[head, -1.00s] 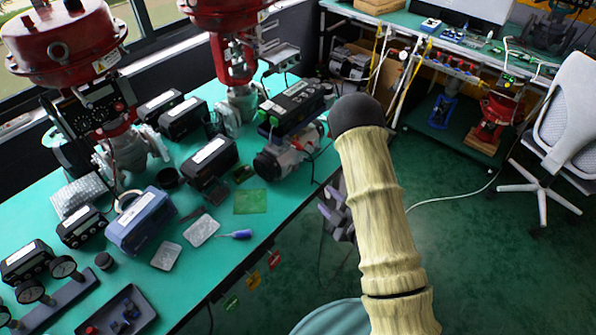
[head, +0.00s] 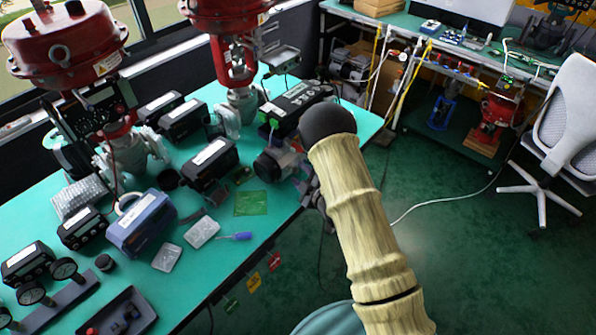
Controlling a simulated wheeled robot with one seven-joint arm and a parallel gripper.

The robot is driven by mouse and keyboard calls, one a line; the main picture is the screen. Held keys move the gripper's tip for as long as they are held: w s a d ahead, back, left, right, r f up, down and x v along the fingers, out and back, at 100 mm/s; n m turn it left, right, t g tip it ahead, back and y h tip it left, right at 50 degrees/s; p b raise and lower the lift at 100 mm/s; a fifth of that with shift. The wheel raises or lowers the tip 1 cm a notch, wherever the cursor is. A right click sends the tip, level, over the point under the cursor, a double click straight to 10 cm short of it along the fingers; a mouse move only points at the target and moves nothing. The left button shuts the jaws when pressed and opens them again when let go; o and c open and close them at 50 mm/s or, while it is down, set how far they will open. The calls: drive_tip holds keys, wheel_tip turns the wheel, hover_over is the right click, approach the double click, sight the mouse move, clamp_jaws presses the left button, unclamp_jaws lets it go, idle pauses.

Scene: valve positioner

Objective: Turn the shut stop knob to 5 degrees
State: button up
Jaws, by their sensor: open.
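I cannot make out which knob is the shut stop knob. A black positioner box (head: 297,99) with small controls on its face sits near the table's right end, above a grey and black actuator body (head: 277,163). My arm crosses the right side of this assembly and hides part of it. My gripper (head: 311,194) shows only partly, dark and just left of the arm, at the table's right edge. It is open and close to the lower right of the actuator body. Whether it touches anything is unclear.
The green table (head: 232,262) holds several black boxes, a blue box (head: 141,222), a blue screwdriver (head: 234,237) and a green pad (head: 251,203). Two red valve actuators (head: 66,43) rise at the back. Open floor (head: 440,230) lies to the right, with an office chair (head: 562,120).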

drive_tip(key=shift+x, duration=0.9)
clamp_jaws()
